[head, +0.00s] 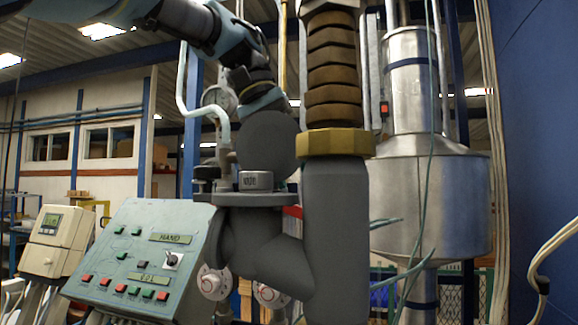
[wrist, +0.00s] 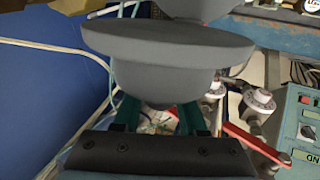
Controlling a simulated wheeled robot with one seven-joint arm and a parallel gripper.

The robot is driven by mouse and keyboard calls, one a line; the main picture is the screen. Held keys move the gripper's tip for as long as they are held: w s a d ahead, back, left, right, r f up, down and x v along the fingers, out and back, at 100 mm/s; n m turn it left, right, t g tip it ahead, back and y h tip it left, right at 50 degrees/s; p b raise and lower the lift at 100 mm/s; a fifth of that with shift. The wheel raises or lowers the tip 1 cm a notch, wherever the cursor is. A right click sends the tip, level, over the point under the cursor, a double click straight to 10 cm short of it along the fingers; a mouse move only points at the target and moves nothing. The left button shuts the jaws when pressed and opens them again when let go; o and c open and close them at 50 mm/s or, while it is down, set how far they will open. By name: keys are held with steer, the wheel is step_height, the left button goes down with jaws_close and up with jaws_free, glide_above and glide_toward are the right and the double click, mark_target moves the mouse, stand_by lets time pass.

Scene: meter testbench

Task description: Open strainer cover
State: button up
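The strainer is a dark grey pipe body (head: 335,230) with a slanting branch (head: 262,245) and a flat flange (head: 225,199) on its upper left. A round grey disc, apparently the strainer cover (head: 268,140), stands face-on above the flange in the head view. In the wrist view a grey disc with a rounded underside (wrist: 165,55) fills the upper middle. My gripper (wrist: 160,108) has its two green fingers apart, on either side of that rounded part. Whether they touch it cannot be told. In the head view the fingertips are hidden behind the round disc.
A green control box (head: 145,255) with buttons stands at the lower left, beside a cream meter box (head: 55,240). A ribbed brown pipe fitting with a brass nut (head: 335,143) rises above the strainer. A red lever (wrist: 252,142) lies close right of my gripper. A steel tank (head: 430,200) stands behind.

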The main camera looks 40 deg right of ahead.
steer(key=shift+o, duration=1.3)
steer(key=v, duration=1.1)
